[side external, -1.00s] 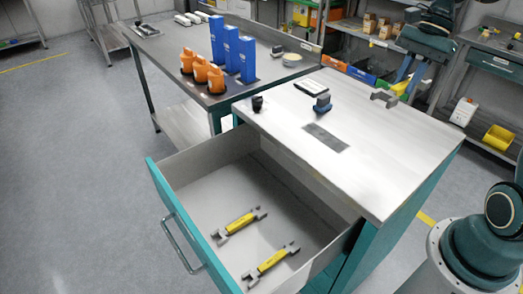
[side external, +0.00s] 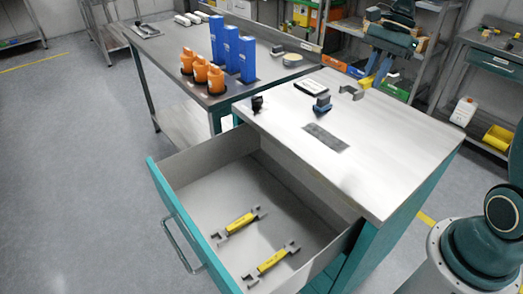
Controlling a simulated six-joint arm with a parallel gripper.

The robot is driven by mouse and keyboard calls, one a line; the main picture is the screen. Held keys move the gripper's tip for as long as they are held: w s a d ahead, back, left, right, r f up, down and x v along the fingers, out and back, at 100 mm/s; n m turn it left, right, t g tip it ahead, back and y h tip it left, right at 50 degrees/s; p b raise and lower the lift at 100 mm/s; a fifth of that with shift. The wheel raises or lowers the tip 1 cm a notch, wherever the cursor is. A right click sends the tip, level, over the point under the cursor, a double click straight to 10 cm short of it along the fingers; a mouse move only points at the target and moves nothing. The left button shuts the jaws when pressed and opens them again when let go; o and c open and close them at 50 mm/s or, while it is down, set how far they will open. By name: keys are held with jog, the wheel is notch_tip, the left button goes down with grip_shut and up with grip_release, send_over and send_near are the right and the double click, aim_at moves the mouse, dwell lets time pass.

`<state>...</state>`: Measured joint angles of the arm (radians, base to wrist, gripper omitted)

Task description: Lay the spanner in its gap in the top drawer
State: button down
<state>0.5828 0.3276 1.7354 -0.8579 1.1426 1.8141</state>
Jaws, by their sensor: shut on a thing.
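My gripper (side external: 373,78) is above the far right part of the cabinet top, shut on a spanner. The spanner's grey open end (side external: 351,93) sticks out to the left, and a bit of yellow handle shows by the fingers; its other end is hidden. The top drawer (side external: 170,198) is pulled open at the front left, well away from my gripper. Two spanners with yellow handles lie in it: one near the middle (side external: 240,223), one nearer the front right (side external: 271,261). The drawer floor behind them looks bare.
On the cabinet top (side external: 385,155) are a small black item (side external: 257,104), a blue-and-grey block (side external: 322,104), a flat dark-framed card (side external: 311,87) and a dark plate (side external: 325,137). Orange bottles (side external: 201,70) and tall blue boxes (side external: 231,50) stand on the bench behind.

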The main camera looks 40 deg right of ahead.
jog(key=w+a+f, duration=0.4)
jog(key=w+a, duration=0.2)
jog(key=w, duration=0.3)
jog(key=w+a+f, duration=0.3)
jog(key=w+a, duration=0.3)
jog(key=w, duration=0.2)
jog(key=w+a+f, duration=0.3)
jog(key=a+f, duration=0.3)
jog(key=a, duration=0.5)
jog(key=w+a+f, duration=0.4)
jog(key=a+f, duration=0.1)
jog(key=a, duration=0.6)
jog(key=shift+w+f+n, duration=0.2)
jog(key=shift+f+n, duration=0.1)
jog(key=shift+f, duration=0.05)
jog(key=shift+a+f, duration=0.1)
jog(key=shift+f, duration=0.05)
notch_tip(320, 180, down, 16)
jog(key=shift+r, duration=0.1)
jog(key=shift+f, duration=1.95)
